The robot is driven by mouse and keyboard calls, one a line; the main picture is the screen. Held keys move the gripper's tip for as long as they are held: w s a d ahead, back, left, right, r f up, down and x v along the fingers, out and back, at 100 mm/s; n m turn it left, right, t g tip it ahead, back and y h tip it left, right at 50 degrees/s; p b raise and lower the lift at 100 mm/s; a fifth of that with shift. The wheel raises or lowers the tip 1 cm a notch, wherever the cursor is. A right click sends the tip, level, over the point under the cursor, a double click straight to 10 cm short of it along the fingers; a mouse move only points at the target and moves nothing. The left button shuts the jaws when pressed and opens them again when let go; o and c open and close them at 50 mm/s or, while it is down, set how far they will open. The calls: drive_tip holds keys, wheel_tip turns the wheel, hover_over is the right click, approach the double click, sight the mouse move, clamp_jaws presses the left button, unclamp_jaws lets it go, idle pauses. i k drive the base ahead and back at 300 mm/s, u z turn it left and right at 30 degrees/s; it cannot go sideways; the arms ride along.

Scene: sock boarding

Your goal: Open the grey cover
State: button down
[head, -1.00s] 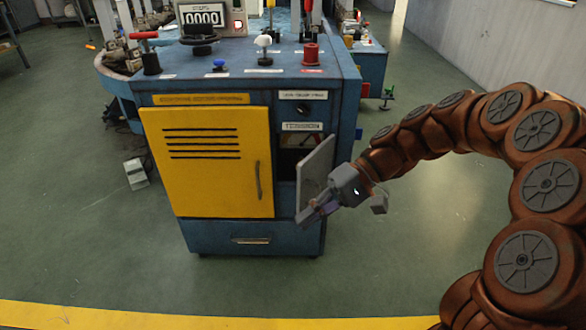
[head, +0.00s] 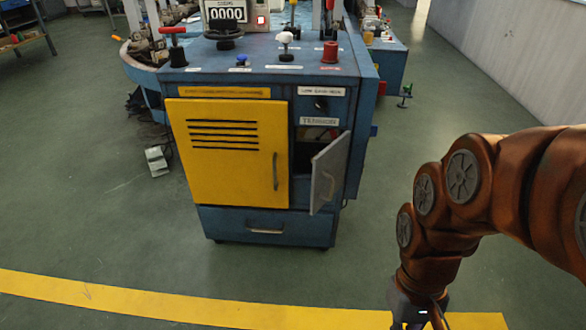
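The grey cover (head: 329,173) is a small hinged door on the right of the blue machine's front. It stands swung out, hinged at its right side, with a handle on its face. The dark opening behind it shows, with part of a gauge above. My gripper (head: 410,318) is at the bottom edge of the head view, low and to the right of the cover, apart from it. Only its upper part shows; its fingers are cut off by the frame.
The blue machine (head: 222,222) has a closed yellow door (head: 235,165) left of the cover and a drawer below. Knobs, a red cylinder (head: 330,52) and a counter (head: 226,14) are on top. A yellow floor stripe (head: 150,305) crosses in front. Floor right of the machine is clear.

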sight(328, 170)
drive_tip(key=u, duration=0.5)
drive_tip(key=k, duration=0.55)
drive_tip(key=u, duration=1.05)
drive_tip(key=i, duration=1.7)
drive_tip(key=z, duration=0.55)
